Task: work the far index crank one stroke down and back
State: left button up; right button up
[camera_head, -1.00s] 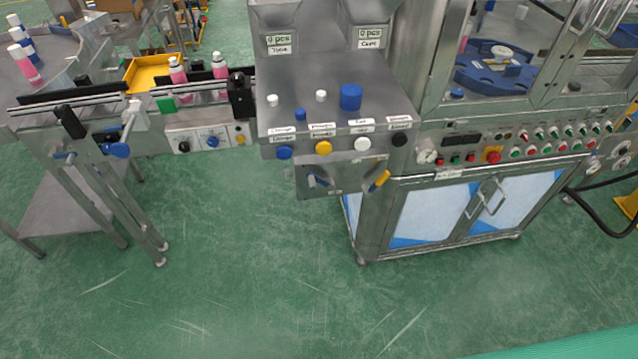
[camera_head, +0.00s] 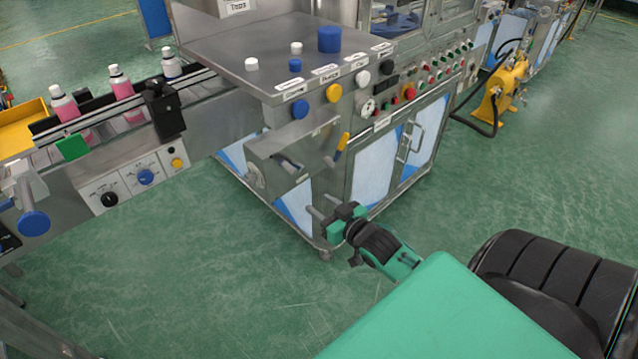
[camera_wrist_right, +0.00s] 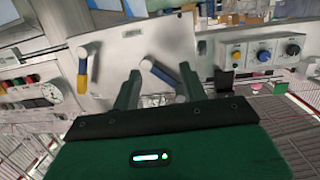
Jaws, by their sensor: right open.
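A steel box (camera_head: 300,150) under the machine's shelf carries two cranks. One crank has a yellow handle (camera_head: 342,143), upright on the right side. The other, with a dark blue handle (camera_head: 290,163), lies slanted further left. No marking shows which is the far index crank. My right gripper (camera_head: 319,220) is open and empty, below and in front of the box, apart from both cranks. In the right wrist view the blue handle (camera_wrist_right: 163,76) shows between the open fingers (camera_wrist_right: 160,80), and the yellow handle (camera_wrist_right: 82,70) is to the left. My left gripper is not in view.
The shelf (camera_head: 260,60) with colored knobs overhangs the box. The cabinet (camera_head: 400,150) is to the right. A conveyor (camera_head: 110,110) with pink bottles and its control panel (camera_head: 135,180) are at the left. The green floor in front is clear.

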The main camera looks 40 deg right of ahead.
jog(key=t+y+b, duration=0.1)
jog(key=t, duration=0.1)
send_near(295, 173)
jog(key=w, duration=0.1)
jog(key=shift+n, duration=0.3)
jog(key=w+b, duration=0.1)
jog(key=w, duration=0.3)
jog(key=w+b, duration=0.1)
jog(key=w, duration=0.2)
jog(key=shift+w+a+b, duration=0.25)
jog(key=shift+w+b, duration=0.05)
jog(key=shift+w, duration=0.1)
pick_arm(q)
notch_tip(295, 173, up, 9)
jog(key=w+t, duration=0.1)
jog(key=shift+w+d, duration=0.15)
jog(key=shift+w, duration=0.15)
pick_arm(e)
jog(key=shift+w+r, duration=0.15)
jog(key=shift+w, duration=0.6)
